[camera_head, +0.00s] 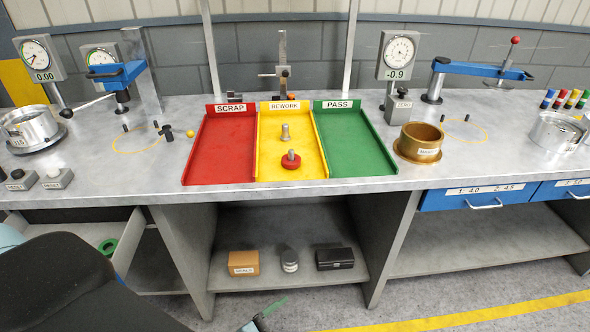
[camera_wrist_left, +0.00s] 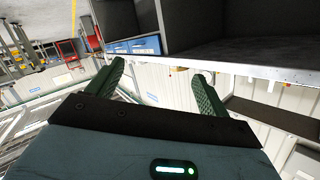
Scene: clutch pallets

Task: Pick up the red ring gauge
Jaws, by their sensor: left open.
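The red ring gauge (camera_head: 291,162) appears to be the small red ring in the yellow REWORK tray (camera_head: 265,172), near its front. A short metal pin stands up from its middle. My left gripper (camera_wrist_left: 158,85) is open in the left wrist view, with its two green fingers apart and nothing between them. In the head view only a small green fingertip shows at the bottom edge, below the bench and well away from the ring. The ring cannot be made out in the left wrist view. My right gripper is not in view.
A second metal pin (camera_head: 285,133) stands behind the ring. The red SCRAP tray (camera_head: 215,155) and green PASS tray (camera_head: 358,150) flank the REWORK tray and look empty. A brass cup (camera_head: 419,142) stands to the right. A green ring (camera_head: 108,247) lies in an open drawer at left.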

